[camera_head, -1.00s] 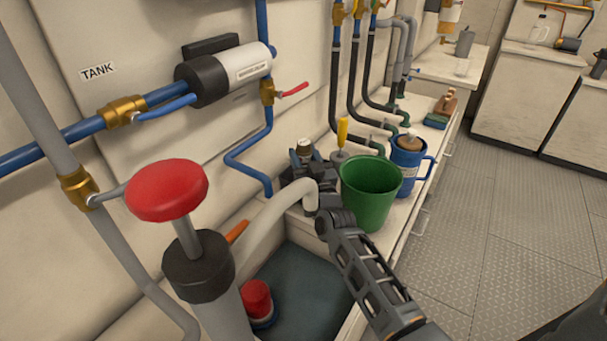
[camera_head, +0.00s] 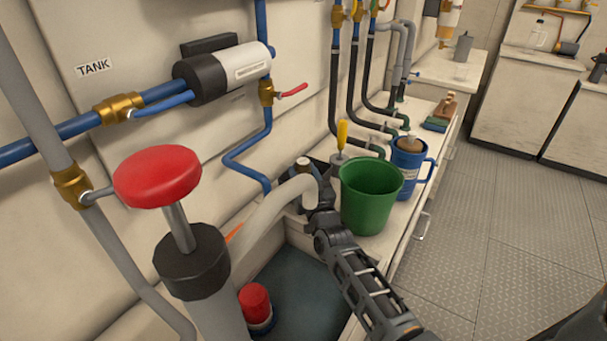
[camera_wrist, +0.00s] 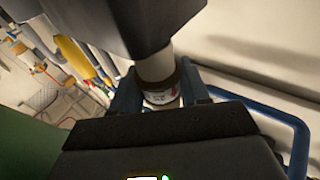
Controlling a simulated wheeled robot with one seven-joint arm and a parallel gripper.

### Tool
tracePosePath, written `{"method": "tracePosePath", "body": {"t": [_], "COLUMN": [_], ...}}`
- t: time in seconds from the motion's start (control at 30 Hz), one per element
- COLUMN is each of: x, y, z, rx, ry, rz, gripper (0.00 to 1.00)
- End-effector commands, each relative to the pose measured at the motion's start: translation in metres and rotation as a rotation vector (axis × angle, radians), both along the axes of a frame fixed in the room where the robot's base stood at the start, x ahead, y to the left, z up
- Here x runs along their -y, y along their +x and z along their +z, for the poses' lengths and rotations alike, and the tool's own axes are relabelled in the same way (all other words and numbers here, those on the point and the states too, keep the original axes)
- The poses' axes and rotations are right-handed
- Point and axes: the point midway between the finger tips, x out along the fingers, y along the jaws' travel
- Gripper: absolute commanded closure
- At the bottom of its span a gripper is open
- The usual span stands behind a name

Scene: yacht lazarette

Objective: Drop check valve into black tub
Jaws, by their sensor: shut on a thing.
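My gripper (camera_wrist: 160,95) is shut on a small pale, cylindrical piece with a brown band (camera_wrist: 160,86), which I take to be the check valve. In the head view its brownish top (camera_head: 304,163) shows above my gripper (camera_head: 305,180), behind the pale curved spout. A dark shape (camera_head: 324,168) beside it, left of the green bucket, may be the black tub, but it is mostly hidden. A large dark surface (camera_wrist: 130,20) covers the top of the wrist view, and I cannot tell what it is. Whether the valve is over the tub is unclear.
The green bucket (camera_head: 370,205) stands close to the right of my gripper, with a blue mug (camera_head: 408,165) behind it. The pale spout (camera_head: 265,215) arches in front. A red-topped pump (camera_head: 160,178) and the sink (camera_head: 300,295) are nearer. Open floor lies right.

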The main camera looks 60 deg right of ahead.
Motion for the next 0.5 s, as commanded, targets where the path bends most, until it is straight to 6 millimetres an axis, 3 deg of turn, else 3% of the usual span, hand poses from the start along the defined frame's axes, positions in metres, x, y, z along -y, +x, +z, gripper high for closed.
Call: {"method": "tracePosePath", "body": {"t": [0.03, 0.07, 0.3, 0.5], "x": [0.0, 0.0, 0.0, 0.0], "y": [0.0001, 0.0001, 0.0, 0.0], "z": [-0.0024, -0.001, -0.0007, -0.0005], "rx": [0.001, 0.0, 0.0, 0.0], "ry": [-0.001, 0.0, 0.0, 0.0], "rz": [0.0, 0.0, 0.0, 0.0], "gripper": [1.0, 0.52, 0.3, 0.3]}}
